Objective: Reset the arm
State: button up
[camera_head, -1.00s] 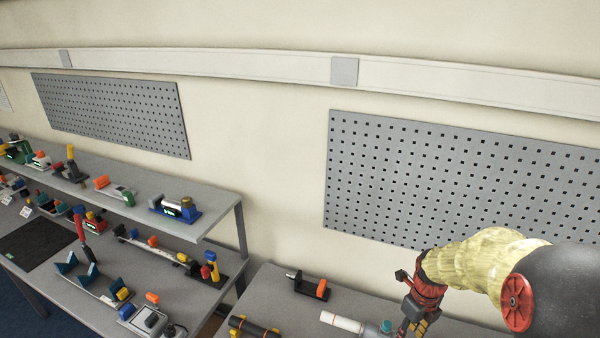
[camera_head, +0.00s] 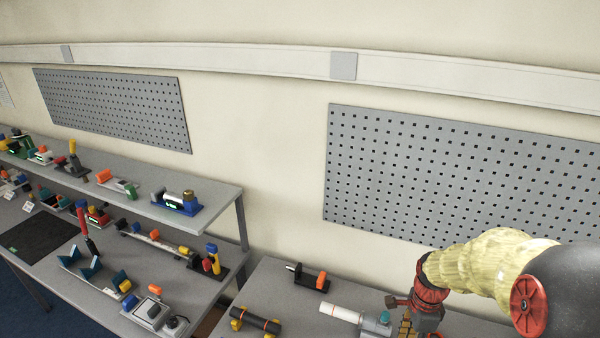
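My arm reaches in from the lower right, with a yellow sleeve and a red wrist joint above the right-hand table (camera_head: 268,276). My gripper (camera_head: 408,328) points down at the bottom edge of the picture. Only its upper part shows; its fingertips are cut off, so I cannot tell whether it is open or holds anything. A white cylinder on a grey fixture with a teal knob (camera_head: 342,313) lies just left of my gripper. A gap between them cannot be judged.
A dark bar with yellow ends (camera_head: 256,322) and a black fixture with an orange block (camera_head: 308,278) are on the same table. A two-level bench (camera_head: 150,200) at left carries several fixtures. Grey pegboards (camera_head: 455,170) hang on the wall behind.

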jog(key=s+a+r+n+t+b, duration=0.2)
jog(key=s+a+n+t+b, duration=0.1)
jog(key=s+a+n+b, duration=0.2)
jog(key=s+a+r+n+t+b, duration=0.3)
jog(key=s+n+b, duration=0.6)
jog(key=n+b, duration=0.5)
jog(key=shift+a, duration=0.85)
jog(key=shift+r, duration=0.1)
